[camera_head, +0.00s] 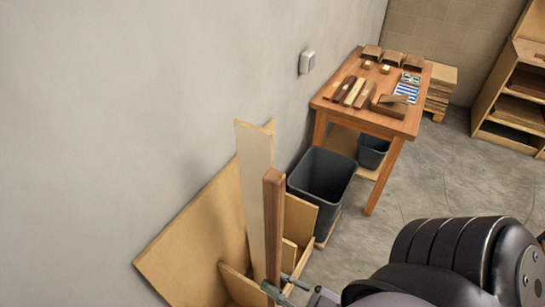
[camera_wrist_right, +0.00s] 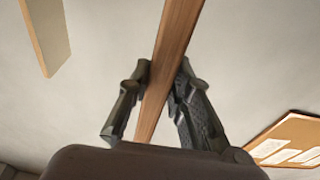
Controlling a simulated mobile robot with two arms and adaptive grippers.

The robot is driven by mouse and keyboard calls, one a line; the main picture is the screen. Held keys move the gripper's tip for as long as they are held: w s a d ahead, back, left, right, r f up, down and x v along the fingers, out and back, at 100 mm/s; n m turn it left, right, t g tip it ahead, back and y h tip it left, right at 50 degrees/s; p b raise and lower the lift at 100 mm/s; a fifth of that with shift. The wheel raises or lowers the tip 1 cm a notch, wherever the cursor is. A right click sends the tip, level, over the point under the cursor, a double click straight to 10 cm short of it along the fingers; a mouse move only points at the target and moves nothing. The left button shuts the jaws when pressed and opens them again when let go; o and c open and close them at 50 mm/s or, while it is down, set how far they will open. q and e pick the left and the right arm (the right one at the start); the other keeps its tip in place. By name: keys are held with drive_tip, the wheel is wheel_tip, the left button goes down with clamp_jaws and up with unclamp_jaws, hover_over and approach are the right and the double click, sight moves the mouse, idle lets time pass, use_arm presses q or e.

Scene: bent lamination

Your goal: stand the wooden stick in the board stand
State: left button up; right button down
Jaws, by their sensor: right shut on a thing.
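The wooden stick (camera_head: 273,225) is a long brown square bar, held close to upright in front of the board stand. My right gripper (camera_head: 280,289) is shut on its lower part; the right wrist view also shows the stick (camera_wrist_right: 172,62) between the two fingers of the gripper (camera_wrist_right: 158,90). The board stand (camera_head: 298,217) is a light wooden box by the wall, with pale boards (camera_head: 255,165) standing in it. The stick's lower end is hidden below the picture, so I cannot tell whether it is inside the stand. My left gripper is not in view.
A dark grey bin (camera_head: 320,182) stands just right of the stand. Behind it a wooden table (camera_head: 345,112) carries wood blocks and strips. A shelf unit (camera_head: 497,115) is at the far right. The grey floor (camera_head: 450,180) between is clear.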

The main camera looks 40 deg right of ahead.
drive_tip(key=shift+w+f+b, duration=0.95)
drive_tip(key=shift+f+b, duration=3.3)
drive_tip(key=shift+b, duration=0.2)
drive_tip(key=a+f+b+x, duration=0.1)
drive_tip(key=f+b+x, duration=0.15)
drive_tip(key=x, duration=1.45)
wheel_tip(320, 180, down, 18)
drive_tip(key=b, duration=1.4)
drive_tip(key=shift+d+b, duration=0.15)
drive_tip(key=shift+b, duration=0.25)
drive_tip(key=shift+f, duration=0.35)
drive_tip(key=shift+f+b, duration=1.05)
drive_tip(key=shift+f, duration=0.15)
drive_tip(key=shift+w, duration=0.1)
drive_tip(key=shift+g, duration=0.3)
drive_tip(key=shift+f+p+x, duration=0.2)
drive_tip(key=shift+p+x, duration=0.25)
drive_tip(key=shift+x, duration=2)
